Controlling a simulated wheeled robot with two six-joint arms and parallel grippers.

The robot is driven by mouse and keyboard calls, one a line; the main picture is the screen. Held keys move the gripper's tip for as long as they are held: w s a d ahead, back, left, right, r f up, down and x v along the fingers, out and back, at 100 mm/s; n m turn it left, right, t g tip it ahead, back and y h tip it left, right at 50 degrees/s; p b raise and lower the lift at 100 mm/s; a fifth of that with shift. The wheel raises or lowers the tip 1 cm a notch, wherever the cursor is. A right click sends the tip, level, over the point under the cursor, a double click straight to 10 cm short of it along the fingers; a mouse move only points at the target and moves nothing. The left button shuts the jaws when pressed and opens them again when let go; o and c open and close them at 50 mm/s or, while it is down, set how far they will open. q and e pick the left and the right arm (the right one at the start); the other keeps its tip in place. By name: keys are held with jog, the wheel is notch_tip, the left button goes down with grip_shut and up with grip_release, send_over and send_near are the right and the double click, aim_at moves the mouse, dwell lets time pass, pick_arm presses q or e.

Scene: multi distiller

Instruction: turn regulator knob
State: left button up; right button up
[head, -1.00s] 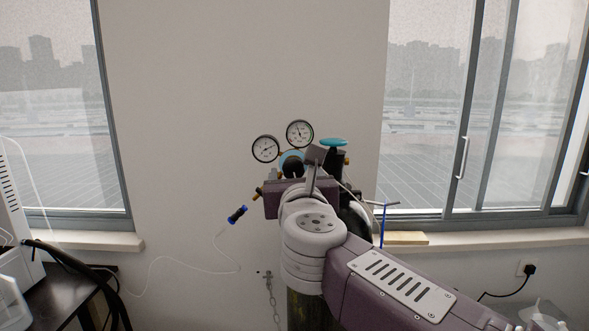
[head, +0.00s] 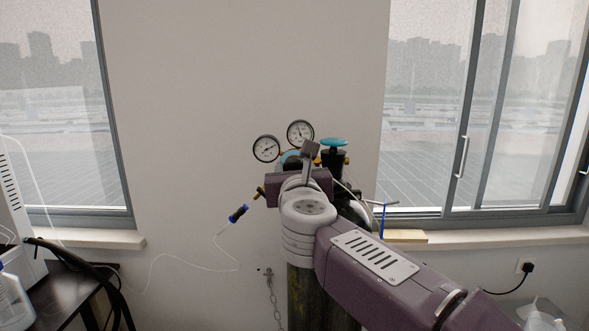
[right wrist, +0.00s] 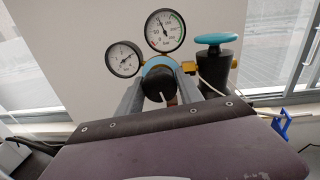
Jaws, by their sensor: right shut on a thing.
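The black regulator knob (right wrist: 158,84) sits in front of the blue ring of the regulator (right wrist: 160,64) in the right wrist view. My right gripper (right wrist: 159,88) is shut on it, with one grey finger on each side. In the head view my right gripper and wrist hide most of the knob, and a bit of the blue ring (head: 288,157) shows behind. Two round gauges, the left one (head: 266,149) and the right one (head: 300,133), stand above the knob. My left gripper is not in view.
A teal handwheel (head: 333,142) on a black valve stands right of the gauges. The gas cylinder (head: 310,295) is below my wrist. A blue-tipped connector (head: 238,213) with a white tube hangs at left. A dark table (head: 62,290) is at lower left.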

jog(key=n+p, duration=0.2)
jog(key=n, duration=0.1)
jog(key=shift+r, duration=0.15)
jog(key=n+p, duration=0.3)
jog(key=shift+n, duration=0.4)
jog(key=n+p, duration=0.3)
jog(key=n, duration=0.1)
jog(key=shift+a+g+h, duration=0.1)
jog(key=shift+g+h, duration=0.2)
jog(key=shift+f+n+p, duration=0.3)
jog(key=shift+n+p, duration=0.7)
jog(key=shift+n, duration=0.4)
jog(key=shift+f, duration=0.1)
jog(key=o, duration=1.4)
jog(key=shift+c, duration=0.2)
